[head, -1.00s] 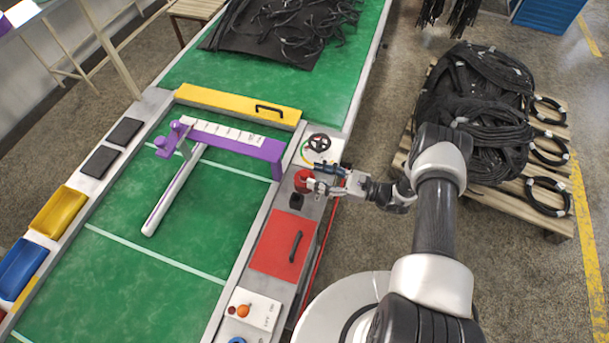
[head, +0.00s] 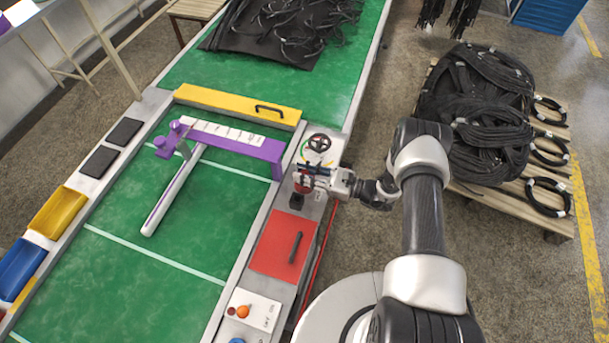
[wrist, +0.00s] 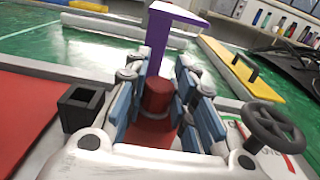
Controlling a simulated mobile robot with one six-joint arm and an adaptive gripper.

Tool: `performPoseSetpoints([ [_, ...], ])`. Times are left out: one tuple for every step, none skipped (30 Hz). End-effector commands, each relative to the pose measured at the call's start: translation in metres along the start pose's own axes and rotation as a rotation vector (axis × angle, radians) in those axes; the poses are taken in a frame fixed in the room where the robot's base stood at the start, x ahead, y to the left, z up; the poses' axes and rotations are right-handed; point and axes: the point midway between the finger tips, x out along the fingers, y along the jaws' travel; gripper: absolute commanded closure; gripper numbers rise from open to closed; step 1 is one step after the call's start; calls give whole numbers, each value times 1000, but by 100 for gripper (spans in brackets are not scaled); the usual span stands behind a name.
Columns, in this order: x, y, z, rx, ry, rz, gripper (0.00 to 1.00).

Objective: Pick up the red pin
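The red pin (wrist: 157,98) stands upright between my gripper's fingers in the wrist view, with a grey band near its middle and a wider red part below. In the head view the red pin (head: 303,184) is partly covered by my gripper (head: 308,179). My gripper (wrist: 158,100) is open, its blue-padded fingers on either side of the pin. Small gaps seem to show between pads and pin. The pin's lower end is partly hidden by the gripper.
A black square socket (wrist: 82,102) stands left of the gripper in the wrist view. A black handwheel (wrist: 274,128) is close on the right. A purple bracket (head: 235,143), a yellow bar with handle (head: 238,106) and a red handled panel (head: 278,245) lie around.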

Motion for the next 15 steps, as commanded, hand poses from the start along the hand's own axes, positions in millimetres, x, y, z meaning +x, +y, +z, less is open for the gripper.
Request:
performPoseSetpoints([
  [0, 0, 0, 0, 0, 0, 82],
  [0, 0, 0, 0, 0, 0, 84],
  [0, 0, 0, 0, 0, 0, 87],
  [0, 0, 0, 0, 0, 0, 89],
  [0, 0, 0, 0, 0, 0, 91],
  [0, 0, 0, 0, 0, 0, 94],
  [0, 0, 0, 0, 0, 0, 96],
  [0, 0, 0, 0, 0, 0, 98],
  [0, 0, 0, 0, 0, 0, 100],
  [0, 0, 0, 0, 0, 0, 100],
  [0, 0, 0, 0, 0, 0, 100],
  [0, 0, 0, 0, 0, 0, 100],
  [0, 0, 0, 0, 0, 0, 100],
  [0, 0, 0, 0, 0, 0, 100],
  [0, 0, 0, 0, 0, 0, 100],
])
